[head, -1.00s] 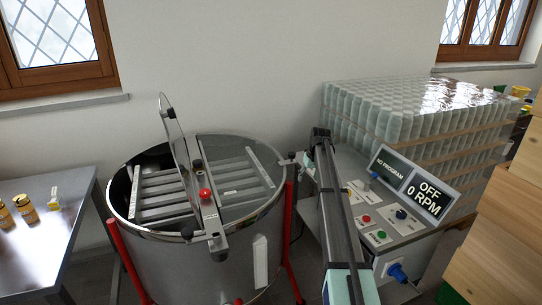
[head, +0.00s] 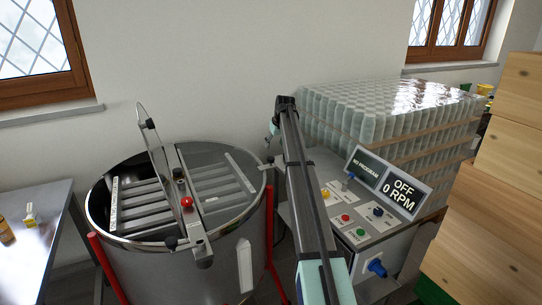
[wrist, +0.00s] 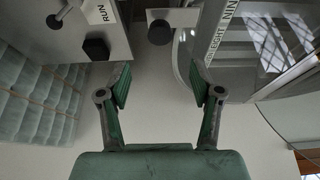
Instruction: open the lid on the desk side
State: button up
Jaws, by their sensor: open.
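The steel drum (head: 222,262) has a crossbar (head: 186,200) with a red button over its middle. A clear lid panel (head: 153,150) stands upright on the left side of the crossbar, leaving that half uncovered. A clear lid (head: 236,188) lies flat over the right half, towards the control desk (head: 372,238). A dark knob (head: 269,162) sits at the drum's right rim. In the wrist view, my gripper (wrist: 160,88) is open and empty. A dark round knob (wrist: 160,32) shows beyond and between its fingers, apart from them.
Plastic-wrapped jars (head: 395,115) are stacked behind the desk. Wooden boxes (head: 495,200) stand at the right. A metal table (head: 38,245) is at the left. My arm passes over the gap between drum and desk. The wall behind the drum is bare.

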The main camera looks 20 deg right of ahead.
aim_at(271, 158)
jog(key=p+x, duration=0.2)
jog(key=x, duration=0.8)
jog(key=shift+w+p, duration=0.1)
jog(key=shift+p, duration=0.25)
grip_shut()
